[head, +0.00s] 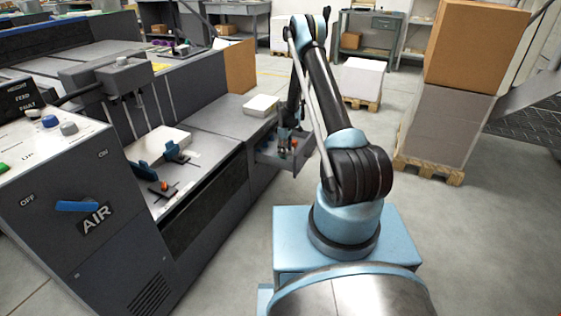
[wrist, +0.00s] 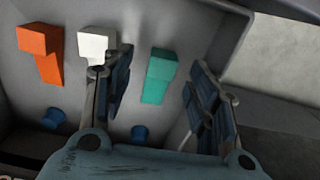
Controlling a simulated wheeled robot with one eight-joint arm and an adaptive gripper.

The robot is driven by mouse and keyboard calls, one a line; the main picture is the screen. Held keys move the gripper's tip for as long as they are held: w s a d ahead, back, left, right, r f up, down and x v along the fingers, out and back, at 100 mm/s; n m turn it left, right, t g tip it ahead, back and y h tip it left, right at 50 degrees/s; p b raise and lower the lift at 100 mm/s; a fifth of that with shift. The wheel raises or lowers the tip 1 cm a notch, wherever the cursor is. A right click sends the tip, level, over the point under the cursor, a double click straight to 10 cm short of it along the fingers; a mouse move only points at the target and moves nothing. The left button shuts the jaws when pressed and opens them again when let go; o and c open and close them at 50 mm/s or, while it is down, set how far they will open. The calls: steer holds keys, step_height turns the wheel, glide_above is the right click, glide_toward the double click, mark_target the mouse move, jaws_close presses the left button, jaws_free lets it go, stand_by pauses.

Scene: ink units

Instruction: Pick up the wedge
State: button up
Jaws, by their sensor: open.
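Three wedge-like blocks are in a grey open drawer (head: 278,166): an orange one (wrist: 41,52), a white one (wrist: 97,42) and a teal one (wrist: 159,75). The task does not say which one is the wedge. My gripper (wrist: 162,68) is open and empty. In the wrist view the teal block appears between its two fingers, with a visible gap on both sides. Whether the fingertips are down at its height I cannot tell. The left finger partly hides the white block. In the head view my gripper (head: 285,141) is at the drawer, small and partly hidden.
Two short blue pegs (wrist: 140,132) show in the drawer near the blocks. The drawer's grey wall (wrist: 228,38) rises close to my right finger. The large grey machine (head: 215,125) stands beside the drawer. Open floor (head: 480,240) lies to the right.

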step_height(320, 180, down, 5)
steer(key=shift+s+a+r, duration=0.1)
steer(key=shift+a, duration=0.05)
steer(key=c, duration=1.2)
